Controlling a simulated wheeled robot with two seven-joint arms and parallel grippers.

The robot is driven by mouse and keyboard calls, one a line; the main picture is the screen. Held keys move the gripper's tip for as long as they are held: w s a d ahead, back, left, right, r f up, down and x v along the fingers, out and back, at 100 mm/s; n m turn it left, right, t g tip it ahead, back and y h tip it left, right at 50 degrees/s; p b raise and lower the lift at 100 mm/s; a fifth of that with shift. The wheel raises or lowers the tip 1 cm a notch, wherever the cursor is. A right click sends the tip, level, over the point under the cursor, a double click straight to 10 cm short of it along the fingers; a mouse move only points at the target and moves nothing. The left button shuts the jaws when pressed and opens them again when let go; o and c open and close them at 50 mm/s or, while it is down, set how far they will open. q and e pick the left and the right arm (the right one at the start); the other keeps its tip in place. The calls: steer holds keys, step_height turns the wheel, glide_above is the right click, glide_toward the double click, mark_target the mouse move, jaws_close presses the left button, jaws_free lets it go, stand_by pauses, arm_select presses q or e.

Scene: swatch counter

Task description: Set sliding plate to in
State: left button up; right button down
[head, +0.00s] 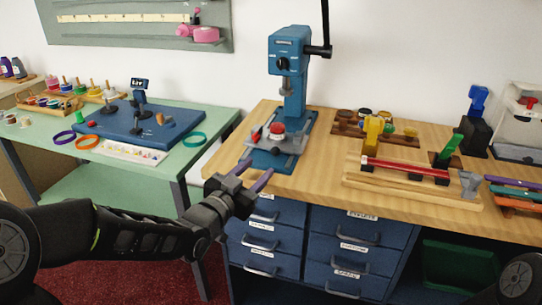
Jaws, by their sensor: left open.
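The blue press (290,75) stands on the wooden counter, with a black lever at its upper right. A grey sliding plate (293,146) lies on its blue base, below the press head. A red-topped round piece (277,130) sits on the plate. I cannot tell exactly how far in or out the plate stands. My left gripper (252,174) is open and empty, its two purple fingers pointing at the front of the press base. The fingers look apart from the plate. My right gripper is not in view.
Right of the press are a wooden stamp rack (375,124) and a wooden holder with a red bar (405,167). A green table (95,165) with a blue board (140,120) stands at left. Blue drawers (345,250) lie under the counter. Bare counter (310,178) lies right of the press base.

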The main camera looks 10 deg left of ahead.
mark_target(273, 154)
arm_select(q)
steer(key=shift+w, duration=0.1)
steer(key=x, duration=0.7)
steer(key=shift+w+d, duration=0.1)
steer(key=shift+w, duration=0.2)
steer(key=shift+c, duration=0.5)
jaws_close()
stand_by(0.8)
